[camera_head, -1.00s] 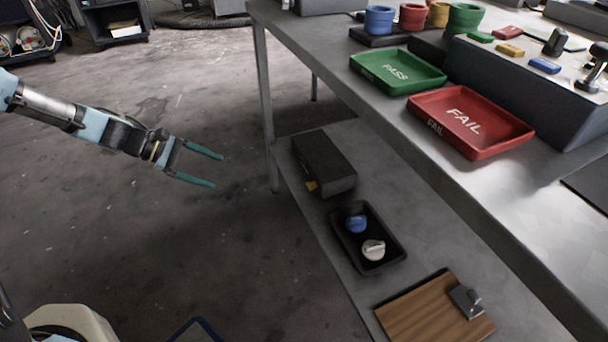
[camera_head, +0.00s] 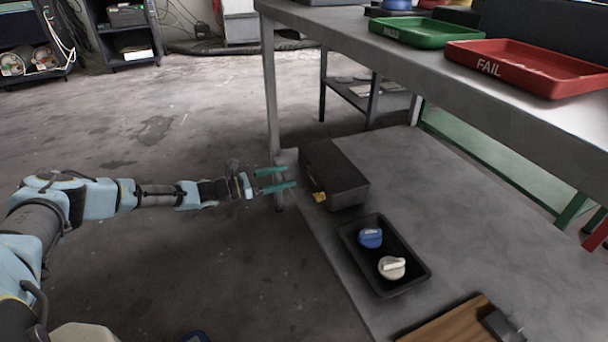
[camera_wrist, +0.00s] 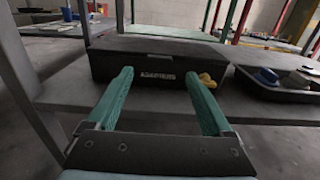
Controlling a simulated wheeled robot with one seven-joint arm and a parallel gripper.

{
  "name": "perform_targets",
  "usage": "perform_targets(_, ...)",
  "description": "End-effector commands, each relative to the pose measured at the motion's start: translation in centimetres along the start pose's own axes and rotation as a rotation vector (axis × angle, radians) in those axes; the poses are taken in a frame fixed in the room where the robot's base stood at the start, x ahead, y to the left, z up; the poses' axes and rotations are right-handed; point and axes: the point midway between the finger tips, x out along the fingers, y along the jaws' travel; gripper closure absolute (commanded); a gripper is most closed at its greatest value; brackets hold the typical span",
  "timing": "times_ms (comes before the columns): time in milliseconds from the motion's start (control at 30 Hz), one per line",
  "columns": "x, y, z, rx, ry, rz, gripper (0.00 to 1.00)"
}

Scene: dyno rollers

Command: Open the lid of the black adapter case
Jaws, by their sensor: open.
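The black adapter case (camera_head: 336,170) sits on the lower shelf of the metal bench, its lid shut. My gripper (camera_head: 283,179) has green fingers, open and empty, just short of the case front. In the wrist view the gripper (camera_wrist: 160,75) points at the front, with the tab near its right finger. Contact cannot be told.
A black tray (camera_head: 419,270) with a blue cap (camera_head: 370,238) and a white cap (camera_head: 391,267) lies beside the case. A wooden board (camera_head: 450,322) is nearer. The upper tabletop (camera_head: 410,52) overhangs the shelf, and a bench leg (camera_head: 270,90) stands close to my gripper.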

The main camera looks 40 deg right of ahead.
Motion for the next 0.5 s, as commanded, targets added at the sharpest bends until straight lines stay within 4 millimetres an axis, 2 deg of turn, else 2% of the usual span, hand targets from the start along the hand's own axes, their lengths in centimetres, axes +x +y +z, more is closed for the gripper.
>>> perform_targets(33,1.1,-0.1,-0.2,0.000,-0.002,-0.003,0.15)
perform_targets(200,4.2,-0.1,-0.2,0.000,-0.001,-0.002,0.15)
perform_targets(367,6.1,-0.1,-0.1,0.001,0.000,-0.001,0.15)
perform_targets(500,6.8,0.0,-0.1,0.001,0.000,0.000,0.15)
